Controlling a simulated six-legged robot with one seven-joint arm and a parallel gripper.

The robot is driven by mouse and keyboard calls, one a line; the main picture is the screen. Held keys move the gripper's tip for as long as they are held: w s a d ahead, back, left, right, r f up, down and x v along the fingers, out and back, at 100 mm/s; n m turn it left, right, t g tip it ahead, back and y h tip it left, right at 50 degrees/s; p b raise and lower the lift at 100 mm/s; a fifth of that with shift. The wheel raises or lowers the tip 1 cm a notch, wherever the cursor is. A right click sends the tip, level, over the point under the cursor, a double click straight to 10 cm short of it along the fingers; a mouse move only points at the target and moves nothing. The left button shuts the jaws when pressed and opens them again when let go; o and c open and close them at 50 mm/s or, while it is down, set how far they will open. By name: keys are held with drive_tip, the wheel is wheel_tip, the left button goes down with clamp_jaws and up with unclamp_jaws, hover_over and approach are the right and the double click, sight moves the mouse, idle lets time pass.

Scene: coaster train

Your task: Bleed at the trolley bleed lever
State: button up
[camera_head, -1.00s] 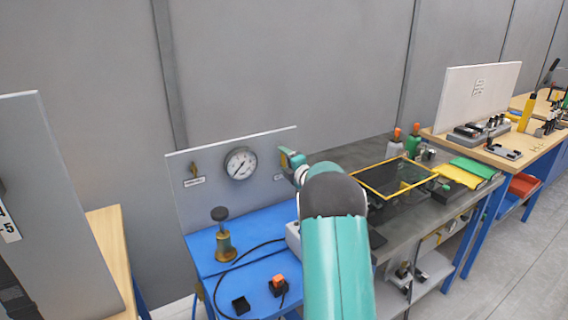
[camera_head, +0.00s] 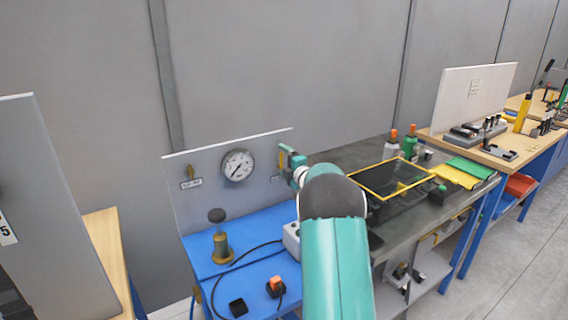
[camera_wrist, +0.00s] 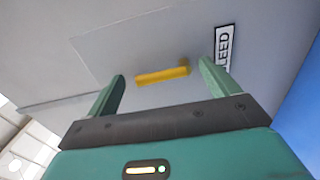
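The yellow bleed lever (camera_wrist: 162,75) shows in the wrist view on a grey upright panel, next to a label reading BLEED (camera_wrist: 224,47). My gripper (camera_wrist: 163,84) is open, with one green finger on each side of the lever. The lever lies across the gap between the fingertips, and no grip on it shows. Whether a finger touches it I cannot tell. In the head view my gripper (camera_head: 290,160) is at the right end of the panel (camera_head: 215,195) and partly hides the lever and its label.
A round gauge (camera_head: 238,166) and another small brass valve (camera_head: 191,173) are on the panel. The blue trolley top (camera_head: 255,222) bears a brass fitting with a black knob (camera_head: 221,240) and a black cable. A grey bench with a yellow-framed dark screen (camera_head: 392,178) adjoins at the right.

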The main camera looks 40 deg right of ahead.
drive_tip(key=shift+s, duration=0.15)
drive_tip(key=s, duration=1.3)
drive_tip(key=shift+s+a, duration=0.25)
drive_tip(key=shift+a, duration=0.15)
